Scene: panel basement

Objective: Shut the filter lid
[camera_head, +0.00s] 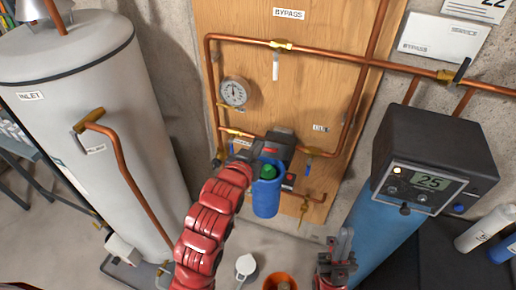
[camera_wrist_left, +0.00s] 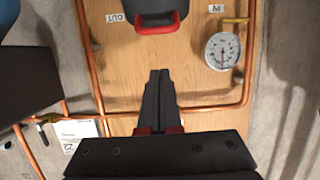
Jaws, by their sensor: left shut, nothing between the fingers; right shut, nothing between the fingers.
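The filter's blue housing (camera_head: 266,198) hangs low on the wooden panel, with a green piece (camera_head: 268,172) showing in its open top. The dark lid (camera_head: 281,138) appears raised behind the housing's mouth. In the left wrist view a dark rounded part with a red handle (camera_wrist_left: 160,26), probably the lid, is at the top edge. My left gripper (camera_head: 250,154) is beside the filter, partly hard to make out against it; its fingers (camera_wrist_left: 158,76) are shut and empty, apart from the red handle. My right gripper (camera_head: 342,240) is shut and empty, low and right of the filter.
Copper pipes (camera_head: 340,57) and a gauge (camera_head: 234,92) are on the panel; the gauge also shows in the left wrist view (camera_wrist_left: 222,50). A grey tank (camera_head: 75,85) stands left, a softener with a dark head (camera_head: 432,150) right. An orange bucket (camera_head: 279,280) is on the floor.

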